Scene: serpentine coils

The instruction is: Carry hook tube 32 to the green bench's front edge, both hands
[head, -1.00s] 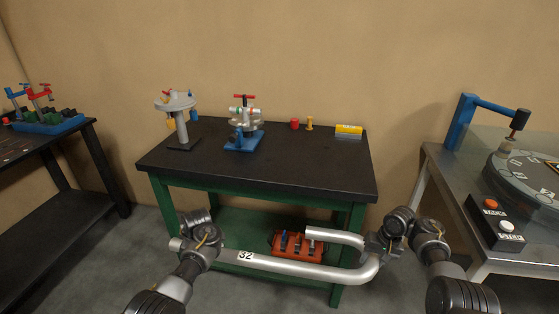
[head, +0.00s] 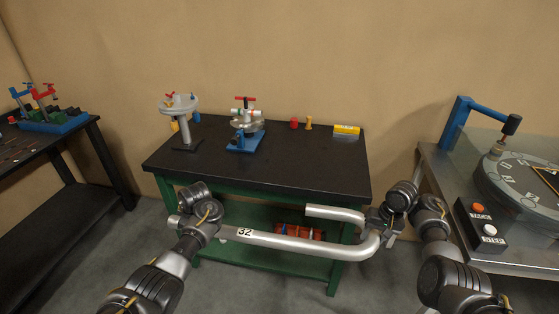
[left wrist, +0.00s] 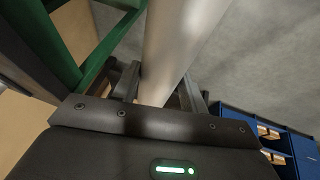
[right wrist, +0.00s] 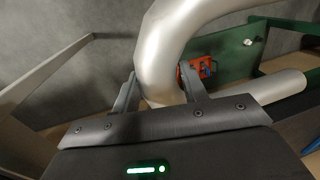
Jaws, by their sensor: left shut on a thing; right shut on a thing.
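The hook tube 32 (head: 290,244) is a silver pipe with a U-bend at its right end and a black-on-white 32 label near its left. It hangs across the front of the green bench (head: 265,173), below the black top. My left gripper (head: 198,228) is shut on the straight left part; the pipe also shows between its fingers in the left wrist view (left wrist: 168,60). My right gripper (head: 375,222) is shut on the bend, which shows between the fingers in the right wrist view (right wrist: 160,60). The fingertips are partly hidden in the head view.
On the bench top stand a grey round-topped stand (head: 180,105), a blue-based clamp fixture (head: 245,138), a red piece (head: 294,122) and a yellow box (head: 346,131). The front of the top is clear. A red toolbox (head: 300,231) sits on the lower shelf. A metal table (head: 450,180) stands right.

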